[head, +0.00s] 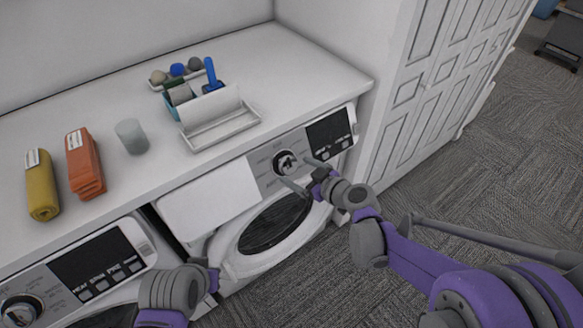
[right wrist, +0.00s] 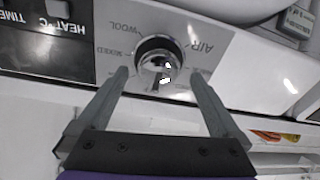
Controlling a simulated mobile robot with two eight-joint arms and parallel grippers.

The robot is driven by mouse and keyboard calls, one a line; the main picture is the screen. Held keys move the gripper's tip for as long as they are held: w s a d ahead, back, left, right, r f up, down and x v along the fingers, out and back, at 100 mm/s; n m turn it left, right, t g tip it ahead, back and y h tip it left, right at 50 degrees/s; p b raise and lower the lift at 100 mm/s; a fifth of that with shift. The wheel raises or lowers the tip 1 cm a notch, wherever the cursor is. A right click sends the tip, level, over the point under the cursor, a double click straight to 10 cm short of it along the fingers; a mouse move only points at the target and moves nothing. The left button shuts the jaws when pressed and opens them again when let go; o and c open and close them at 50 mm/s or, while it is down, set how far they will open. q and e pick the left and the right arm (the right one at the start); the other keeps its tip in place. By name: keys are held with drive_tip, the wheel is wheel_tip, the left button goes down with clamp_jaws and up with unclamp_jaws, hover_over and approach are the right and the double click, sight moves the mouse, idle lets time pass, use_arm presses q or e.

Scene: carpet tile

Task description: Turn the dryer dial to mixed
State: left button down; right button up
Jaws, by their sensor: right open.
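The dryer is the right-hand machine, and its round chrome dial (head: 284,162) sits on a grey panel left of a black display. In the right wrist view the dial (right wrist: 158,62) is upside down, with WOOL, MIXED (right wrist: 118,52) and AIR printed around it. I cannot clearly tell which label it points to. My right gripper (head: 296,172) is open in front of the dial. In the right wrist view its two fingertips (right wrist: 160,75) lie on either side of the dial, and contact cannot be made out. My left gripper (head: 208,274) is low, near the dryer's door; its fingers are unclear.
A second machine with its own dial (head: 20,310) stands at the left. The white counter (head: 300,70) above holds a yellow bundle (head: 41,185), an orange bundle (head: 85,165), a cup (head: 131,136) and a white tray (head: 220,122). A panelled door (head: 425,85) stands right; carpet is open below.

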sight(291, 168)
drive_tip(key=shift+x, duration=1.75)
drive_tip(key=c, duration=1.3)
drive_tip(key=shift+o, duration=0.2)
